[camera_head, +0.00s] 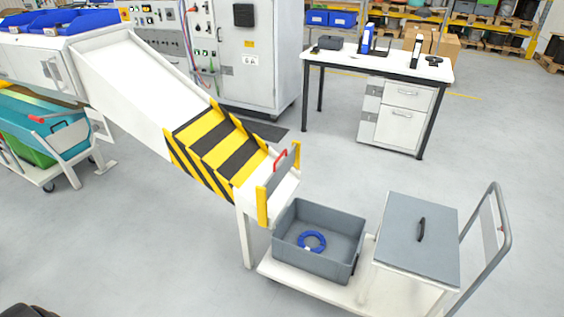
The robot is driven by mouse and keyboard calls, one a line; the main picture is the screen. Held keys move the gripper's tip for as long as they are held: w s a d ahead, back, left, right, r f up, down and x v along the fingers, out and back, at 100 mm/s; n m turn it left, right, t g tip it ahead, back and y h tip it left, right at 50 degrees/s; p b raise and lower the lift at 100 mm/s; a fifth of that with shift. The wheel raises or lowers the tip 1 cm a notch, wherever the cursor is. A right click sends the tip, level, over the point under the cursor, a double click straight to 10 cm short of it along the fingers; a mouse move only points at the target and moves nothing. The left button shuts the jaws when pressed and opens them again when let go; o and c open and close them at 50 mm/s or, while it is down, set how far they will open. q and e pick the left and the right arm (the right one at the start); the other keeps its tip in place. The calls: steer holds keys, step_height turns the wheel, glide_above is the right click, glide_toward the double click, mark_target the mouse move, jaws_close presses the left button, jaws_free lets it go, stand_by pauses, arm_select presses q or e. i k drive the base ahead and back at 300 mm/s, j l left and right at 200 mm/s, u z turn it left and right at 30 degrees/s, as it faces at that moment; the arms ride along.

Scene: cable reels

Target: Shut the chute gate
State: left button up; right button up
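The chute (145,85) is a white sloping trough that runs down from the upper left to the middle of the head view. Its lower part has a yellow and black striped cover (217,145). Near its lower end, the gate (279,172) is a grey plate with a red handle (281,160), standing between two yellow posts (262,206). The white chute end shows below and beyond the plate; I cannot tell how large any gap under it is. Neither of my grippers is in view.
A grey bin (288,258) with a blue cable ring (312,242) stands on a white trolley (310,288) below the chute end. Beside it is a grey-lidded box (417,240). A desk (385,66) stands behind.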

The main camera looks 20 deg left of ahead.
mark_target(280, 172)
steer(key=i+j+z, duration=0.1)
steer(key=j, duration=0.2)
steer(key=i+j, duration=0.25)
steer(key=i+j+z, duration=0.15)
steer(key=j, duration=0.3)
steer(key=i+j, duration=0.15)
steer(key=j, duration=0.2)
steer(key=l+z, duration=0.05)
